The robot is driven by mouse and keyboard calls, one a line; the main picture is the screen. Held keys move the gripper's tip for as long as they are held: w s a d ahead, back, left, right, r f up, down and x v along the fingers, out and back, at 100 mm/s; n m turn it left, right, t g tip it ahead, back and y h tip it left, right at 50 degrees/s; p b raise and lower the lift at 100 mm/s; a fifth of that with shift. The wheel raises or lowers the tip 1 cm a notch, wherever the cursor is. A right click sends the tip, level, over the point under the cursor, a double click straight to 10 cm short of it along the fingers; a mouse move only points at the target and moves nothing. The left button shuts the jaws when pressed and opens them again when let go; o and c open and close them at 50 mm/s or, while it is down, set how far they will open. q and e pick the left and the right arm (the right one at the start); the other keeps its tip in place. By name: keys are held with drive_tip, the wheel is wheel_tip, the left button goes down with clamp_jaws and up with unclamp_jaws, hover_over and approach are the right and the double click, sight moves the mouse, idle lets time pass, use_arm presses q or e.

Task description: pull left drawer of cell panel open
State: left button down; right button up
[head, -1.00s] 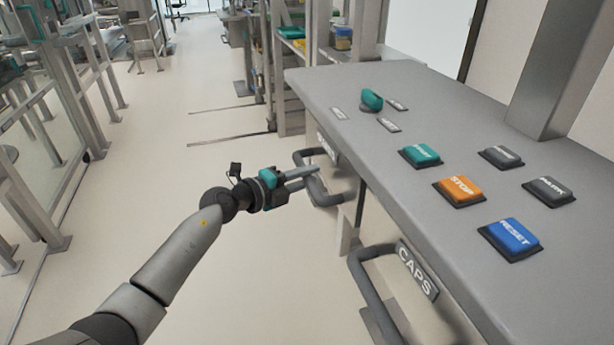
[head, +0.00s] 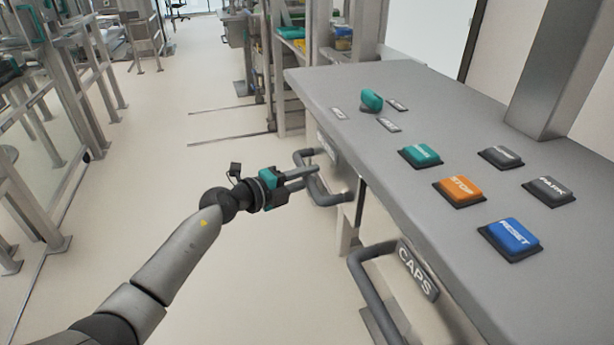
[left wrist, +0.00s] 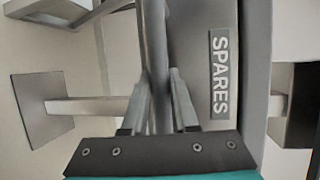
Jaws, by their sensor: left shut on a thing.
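The cell panel (head: 400,105) is a grey console with a sloped top. Its left drawer has a dark grey bar handle (head: 325,197) on the front. In the left wrist view a label reading SPARES (left wrist: 220,75) sits on the drawer front beside the handle (left wrist: 155,60). My left gripper (head: 308,178) reaches the handle from the left, and its fingers are closed around the bar. It also shows in the left wrist view (left wrist: 160,100), with one finger on each side of the bar. The right gripper is not in view.
A second handle (head: 375,290) with a CAPS label (head: 417,271) is nearer on the panel front. Buttons such as STOP (head: 459,190) and RESET (head: 510,238) and a green knob (head: 371,100) are on top. Open floor (head: 200,160) lies left of the panel.

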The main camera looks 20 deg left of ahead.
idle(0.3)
use_arm(q)
drive_tip(key=s+a, duration=0.9)
drive_tip(key=a, duration=0.4)
drive_tip(key=shift+a+p, duration=0.25)
drive_tip(key=shift+p, duration=0.1)
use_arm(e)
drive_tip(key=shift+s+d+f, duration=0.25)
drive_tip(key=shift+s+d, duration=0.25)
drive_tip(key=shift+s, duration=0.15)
use_arm(q)
drive_tip(key=c, duration=0.7)
unclamp_jaws()
drive_tip(key=shift+s, duration=0.15)
